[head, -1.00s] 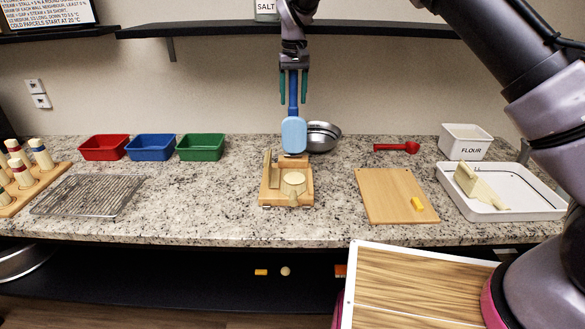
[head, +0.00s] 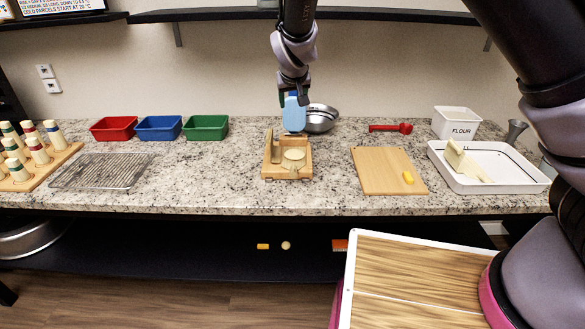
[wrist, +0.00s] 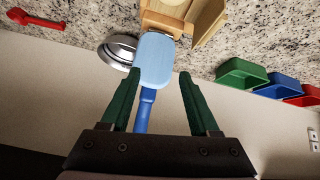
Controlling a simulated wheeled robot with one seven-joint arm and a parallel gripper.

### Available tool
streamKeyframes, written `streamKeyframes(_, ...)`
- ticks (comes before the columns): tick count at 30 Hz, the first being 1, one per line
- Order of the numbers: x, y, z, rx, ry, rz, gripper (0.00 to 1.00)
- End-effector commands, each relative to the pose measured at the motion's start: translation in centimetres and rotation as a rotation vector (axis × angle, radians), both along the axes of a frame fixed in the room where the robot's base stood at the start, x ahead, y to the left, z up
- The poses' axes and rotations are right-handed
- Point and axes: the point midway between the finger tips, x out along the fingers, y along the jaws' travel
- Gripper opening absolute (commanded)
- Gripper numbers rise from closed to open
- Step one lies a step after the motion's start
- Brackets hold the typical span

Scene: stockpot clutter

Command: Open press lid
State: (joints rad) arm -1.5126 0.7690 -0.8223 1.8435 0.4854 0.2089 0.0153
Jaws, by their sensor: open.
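The wooden press (head: 287,172) stands on the counter, with a pale round piece on its base and an upright wooden part on its left. A light blue flat plate (head: 295,116) with a darker blue handle stands upright at the press's back edge and looks like its raised lid; the hinge is not clear. It also shows in the wrist view (wrist: 154,62). My gripper (head: 295,103) is above and behind the press, open. In the wrist view its green fingers (wrist: 160,73) lie on both sides of the blue handle (wrist: 144,112), with gaps visible.
A metal bowl (head: 321,118) sits close behind the press on the right. Red (head: 114,128), blue (head: 159,127) and green (head: 206,127) bins stand at left. A cutting board (head: 388,171) and white tray (head: 490,167) are at right. A shelf (head: 400,14) runs above.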

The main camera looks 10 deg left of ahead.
Motion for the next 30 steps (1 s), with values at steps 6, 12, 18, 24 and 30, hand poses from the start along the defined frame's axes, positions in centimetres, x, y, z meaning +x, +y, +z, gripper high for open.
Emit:
streamKeyframes(6,-2.3,-0.5,-1.9,0.026,-0.130,0.002,0.62)
streamKeyframes(12,-4.1,-1.0,-3.8,0.054,-0.257,0.004,0.62)
streamKeyframes(18,-5.8,-1.4,-6.0,0.086,-0.395,0.005,0.62)
streamKeyframes(24,-7.0,-1.7,-7.9,0.114,-0.509,0.005,0.62)
streamKeyframes(30,-7.7,-1.8,-9.8,0.139,-0.605,0.005,0.62)
